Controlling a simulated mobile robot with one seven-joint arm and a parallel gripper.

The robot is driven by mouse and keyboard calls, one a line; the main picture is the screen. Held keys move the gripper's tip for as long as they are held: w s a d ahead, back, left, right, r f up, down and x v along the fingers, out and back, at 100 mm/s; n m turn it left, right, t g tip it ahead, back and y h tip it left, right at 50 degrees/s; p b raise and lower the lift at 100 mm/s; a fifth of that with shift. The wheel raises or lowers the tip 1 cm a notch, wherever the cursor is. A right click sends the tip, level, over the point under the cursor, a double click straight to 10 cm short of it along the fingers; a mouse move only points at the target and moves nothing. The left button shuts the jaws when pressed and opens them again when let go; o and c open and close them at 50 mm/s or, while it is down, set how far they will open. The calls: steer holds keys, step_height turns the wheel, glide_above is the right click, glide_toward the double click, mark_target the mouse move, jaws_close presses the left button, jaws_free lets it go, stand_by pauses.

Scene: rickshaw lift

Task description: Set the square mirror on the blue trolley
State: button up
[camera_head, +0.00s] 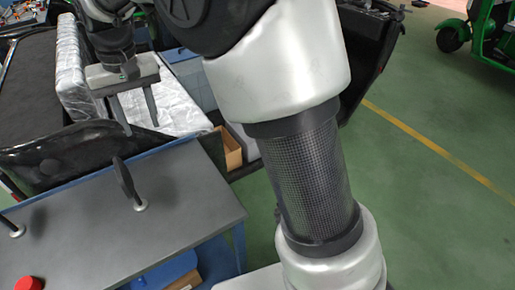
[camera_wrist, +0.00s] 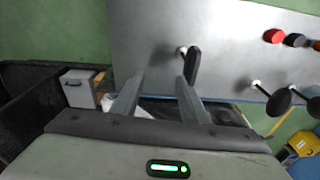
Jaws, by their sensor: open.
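The blue trolley (camera_head: 185,220) has a grey top and a blue frame. It also shows in the wrist view (camera_wrist: 230,45). The square mirror (camera_head: 124,182), dark on a stalk with a pale foot, stands upright on the trolley's top. In the wrist view the mirror (camera_wrist: 194,65) is beside and beyond my right fingertip. My gripper (camera_head: 140,129) is open and empty, with fingers pointing down above and behind the mirror in the head view. In the wrist view my gripper (camera_wrist: 160,78) shows nothing held between its fingers. No contact with the mirror is clear.
Round dark mirrors (camera_wrist: 278,102) stand near the trolley's edge. A red round part (camera_head: 28,283) lies on the trolley. A black vehicle body with a silver-covered seat (camera_head: 78,75) is behind. A green rickshaw (camera_head: 485,35) stands far right. Green floor (camera_head: 440,200) is open at right.

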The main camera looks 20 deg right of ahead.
steer(key=s+d+r+t, duration=0.1)
steer(key=s+d+r, duration=0.4)
steer(key=d, duration=0.4)
steer(key=s+d+m+t, duration=0.1)
steer(key=s+d, duration=0.5)
steer(key=s, duration=0.3)
steer(key=s+d+f+m+t, duration=0.1)
steer(key=s+d+t, duration=0.1)
steer(key=s+d, duration=0.5)
steer(key=shift+s+h, duration=0.3)
steer(key=shift+s, duration=0.6)
